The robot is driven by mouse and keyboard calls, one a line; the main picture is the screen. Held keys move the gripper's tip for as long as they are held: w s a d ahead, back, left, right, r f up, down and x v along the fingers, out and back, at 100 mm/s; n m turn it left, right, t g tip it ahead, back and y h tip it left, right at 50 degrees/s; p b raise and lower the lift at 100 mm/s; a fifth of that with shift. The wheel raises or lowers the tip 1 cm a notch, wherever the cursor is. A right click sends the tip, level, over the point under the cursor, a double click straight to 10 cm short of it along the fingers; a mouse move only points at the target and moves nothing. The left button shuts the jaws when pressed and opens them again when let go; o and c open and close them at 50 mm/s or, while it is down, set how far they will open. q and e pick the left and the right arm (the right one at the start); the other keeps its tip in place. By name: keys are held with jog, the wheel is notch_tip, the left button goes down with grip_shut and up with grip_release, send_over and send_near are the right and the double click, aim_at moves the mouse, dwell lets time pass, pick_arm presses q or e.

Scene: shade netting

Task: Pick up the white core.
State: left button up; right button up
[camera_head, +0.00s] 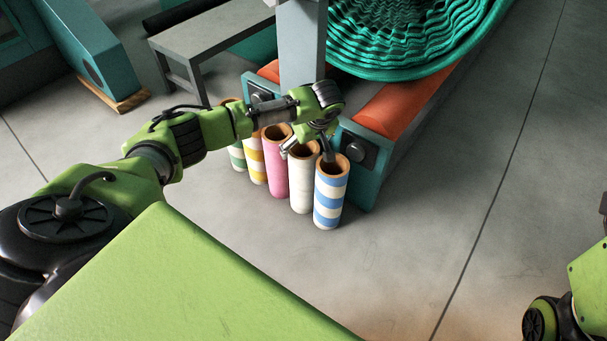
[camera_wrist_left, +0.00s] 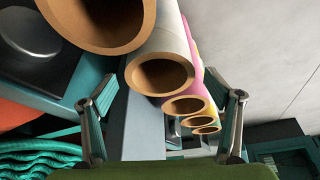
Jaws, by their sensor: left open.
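The white core (camera_head: 302,188) is an upright white tube with a brown open top, standing on the floor in a row of cores. My left gripper (camera_head: 306,150) is open above its top, one finger to each side of it in the head view. In the left wrist view the white core (camera_wrist_left: 173,42) shows its brown mouth between the two spread fingers of my left gripper (camera_wrist_left: 160,92). I cannot tell how far the fingers reach down beside it. Part of my right arm shows at the right edge of the head view; its gripper is not seen.
A blue-striped core (camera_head: 329,200) stands close right of the white one, a pink core (camera_head: 277,172) close left, then yellow-striped (camera_head: 256,165) and green-striped (camera_head: 237,158) cores. A teal machine with an orange roller (camera_head: 405,98) and green netting (camera_head: 420,40) stands behind. Floor in front is clear.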

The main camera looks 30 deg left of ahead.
pick_arm(q)
jog(key=b+x, duration=0.1)
jog(key=x, duration=0.1)
jog(key=shift+a+f, duration=0.15)
jog(key=shift+f, duration=0.2)
jog(key=c, duration=2)
jog(key=shift+w+r, duration=0.1)
jog(key=shift+c, duration=0.8)
